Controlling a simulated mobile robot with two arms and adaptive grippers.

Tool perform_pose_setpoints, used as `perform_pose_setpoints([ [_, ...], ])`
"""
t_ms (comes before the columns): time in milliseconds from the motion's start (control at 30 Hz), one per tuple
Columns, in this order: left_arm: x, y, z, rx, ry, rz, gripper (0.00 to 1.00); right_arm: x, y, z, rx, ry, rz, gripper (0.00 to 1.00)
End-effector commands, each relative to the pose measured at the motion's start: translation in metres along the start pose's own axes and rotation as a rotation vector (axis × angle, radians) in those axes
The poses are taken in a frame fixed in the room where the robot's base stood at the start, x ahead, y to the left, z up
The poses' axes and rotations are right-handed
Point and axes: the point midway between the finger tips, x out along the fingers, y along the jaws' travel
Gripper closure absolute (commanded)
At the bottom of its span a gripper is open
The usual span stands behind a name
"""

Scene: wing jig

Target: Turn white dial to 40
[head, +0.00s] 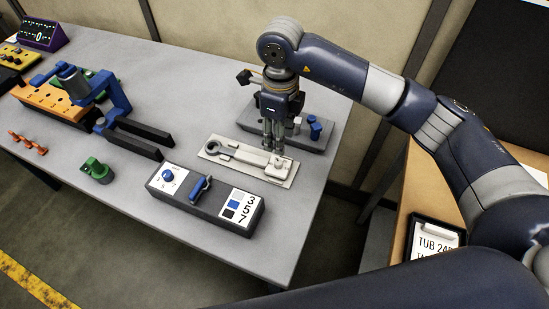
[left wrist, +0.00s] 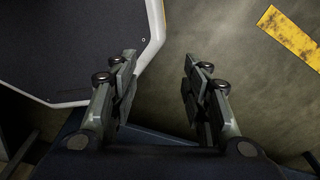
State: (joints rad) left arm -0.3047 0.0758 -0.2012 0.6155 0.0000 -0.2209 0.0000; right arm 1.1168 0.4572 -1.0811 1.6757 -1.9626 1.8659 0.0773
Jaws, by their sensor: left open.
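My right gripper (head: 273,147) points straight down over the right part of the table, at the right half of a pale plate (head: 207,153) with a pale wrench-shaped piece (head: 243,152) on it. Its fingers look close together; whether they touch or hold anything is hidden. A small white knob-like part (head: 297,122) shows just right of the gripper, by a grey block with a blue knob (head: 314,125). I cannot tell whether this is the white dial, and no scale or number is readable on it. My left gripper (left wrist: 158,75) is open and empty above the floor, beside a white-edged dark surface.
A dark box (head: 208,196) with a blue dial, a blue handle and printed numbers stands at the table's front. A blue clamp (head: 115,105), an orange block (head: 50,98), a green part (head: 97,170) and orange pieces (head: 27,143) lie left. A clipboard (head: 433,238) is at right.

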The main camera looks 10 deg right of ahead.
Motion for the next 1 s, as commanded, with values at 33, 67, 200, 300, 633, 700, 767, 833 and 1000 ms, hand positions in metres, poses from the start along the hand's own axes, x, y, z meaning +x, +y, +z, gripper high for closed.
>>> perform_pose_setpoints([
  [33,-0.004,-0.002,-0.004,0.001,0.006,-0.002,0.57,0.007,0.001,-0.001,0.001,0.005,0.004,0.62],
  [67,-0.006,-0.003,-0.007,0.001,0.009,-0.003,0.57,0.012,0.001,-0.001,0.001,0.005,0.004,0.62],
  [200,-0.015,-0.007,-0.015,0.002,0.022,-0.008,0.57,0.039,0.001,-0.001,0.000,0.005,0.004,0.62],
  [300,-0.020,-0.008,-0.017,0.002,0.023,-0.009,0.57,0.058,0.002,-0.001,-0.001,0.005,0.004,0.62],
  [633,-0.027,-0.007,-0.009,0.001,0.011,-0.008,0.57,0.094,0.001,0.000,-0.002,0.001,0.001,0.62],
  [700,-0.027,-0.007,-0.007,0.001,0.008,-0.007,0.57,0.096,0.001,0.000,-0.002,0.001,0.000,0.62],
  [767,-0.027,-0.007,-0.006,0.001,0.006,-0.007,0.57,0.096,0.000,0.000,-0.002,0.001,0.000,0.62],
  [833,-0.026,-0.006,-0.006,0.001,0.006,-0.007,0.57,0.096,0.000,0.000,-0.002,0.001,0.000,0.62],
  [1000,-0.026,-0.005,-0.006,0.000,0.006,-0.006,0.57,0.096,0.001,0.000,-0.002,0.001,0.000,0.80],
])
